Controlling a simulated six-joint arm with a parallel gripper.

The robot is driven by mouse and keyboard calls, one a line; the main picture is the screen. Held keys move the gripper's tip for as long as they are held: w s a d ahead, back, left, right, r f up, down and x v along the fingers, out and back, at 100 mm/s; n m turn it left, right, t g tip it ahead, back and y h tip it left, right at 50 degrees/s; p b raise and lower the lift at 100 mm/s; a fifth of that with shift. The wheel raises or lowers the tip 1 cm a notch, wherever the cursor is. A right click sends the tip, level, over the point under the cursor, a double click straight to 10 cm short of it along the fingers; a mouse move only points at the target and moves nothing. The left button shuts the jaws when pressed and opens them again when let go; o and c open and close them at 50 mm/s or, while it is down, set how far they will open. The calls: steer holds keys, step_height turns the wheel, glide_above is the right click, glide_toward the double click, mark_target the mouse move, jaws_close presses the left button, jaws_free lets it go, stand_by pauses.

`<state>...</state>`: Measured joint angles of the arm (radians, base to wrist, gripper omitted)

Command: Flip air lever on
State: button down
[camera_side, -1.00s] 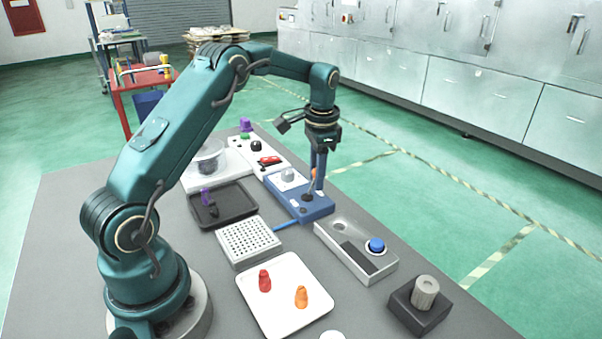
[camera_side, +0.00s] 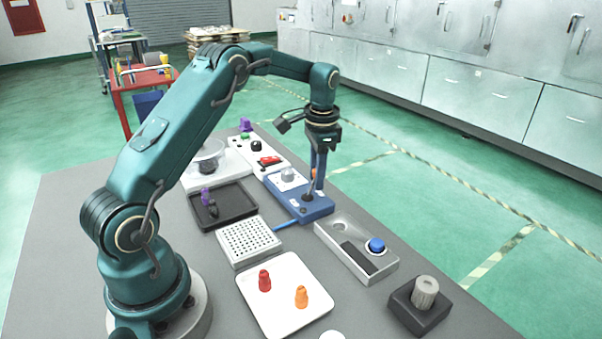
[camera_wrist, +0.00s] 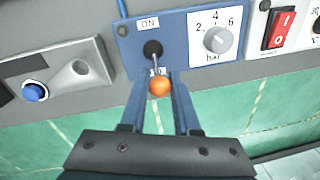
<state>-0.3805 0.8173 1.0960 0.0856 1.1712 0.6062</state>
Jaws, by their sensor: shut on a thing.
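The blue air panel (camera_side: 318,211) stands at the far edge of the table, with an ON label (camera_wrist: 150,23) beside the lever's dark socket. The air lever has a thin metal stem and an orange ball knob (camera_wrist: 159,86). In the wrist view it leans away from the ON label, toward my gripper. My gripper (camera_wrist: 160,90) points down over the panel, and its blue fingers are shut on the lever, one on each side of the knob. In the side view the fingers (camera_side: 318,168) partly hide the knob and stem.
A grey pressure dial (camera_wrist: 216,39) is on the same panel, right of the lever in the wrist view. A white panel with a red switch (camera_wrist: 279,28) is beyond it. A grey block with a blue button (camera_side: 376,245) and a black tray (camera_side: 232,210) are nearby.

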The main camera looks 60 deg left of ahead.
steer(key=shift+r, duration=0.15)
steer(key=shift+s+d+r+t, duration=0.1)
steer(key=shift+s+t, duration=0.3)
steer(key=shift+t, duration=0.4)
steer(key=shift+s+d+t, duration=0.1)
steer(key=shift+s+t, duration=0.25)
steer(key=shift+t, duration=0.45)
steer(key=shift+s+a+t, duration=0.1)
steer(key=shift+s+t, duration=0.15)
steer(key=shift+t, duration=0.15)
steer(key=c, duration=0.6)
jaws_free()
steer(key=shift+a, duration=0.1)
steer(key=shift+c, duration=0.2)
